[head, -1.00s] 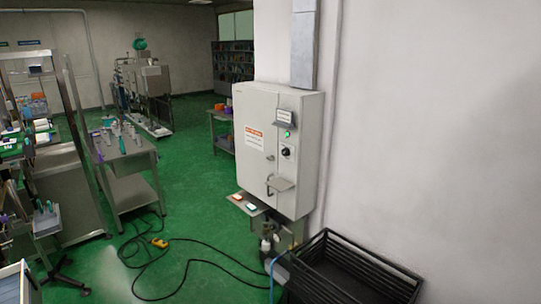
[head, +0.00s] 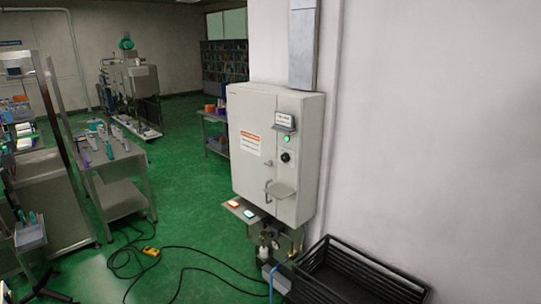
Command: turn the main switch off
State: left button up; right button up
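A light grey electrical cabinet (head: 248,178) hangs on the white wall in the middle of the head view. Its right part carries a small black rotary switch (head: 286,157) on a light plate. A lit green lamp (head: 287,139) sits above the switch, under a small label or display (head: 284,121). The switch handle's exact angle is too small to tell. A handle (head: 267,187) and a small grey shelf (head: 281,190) are lower on the cabinet front. Neither of my grippers is in view.
A small ledge (head: 232,203) with a red and a whitish item is below the cabinet. A black slatted crate (head: 350,275) stands at the lower right. Black cables and a yellow box (head: 151,252) lie on the green floor. A metal table (head: 120,168) stands left.

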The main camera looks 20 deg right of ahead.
aim_at(285, 158)
jog(key=i, duration=2.85)
jog(key=u, duration=1.45)
jog(key=i, duration=0.9)
jog(key=z, duration=3.85)
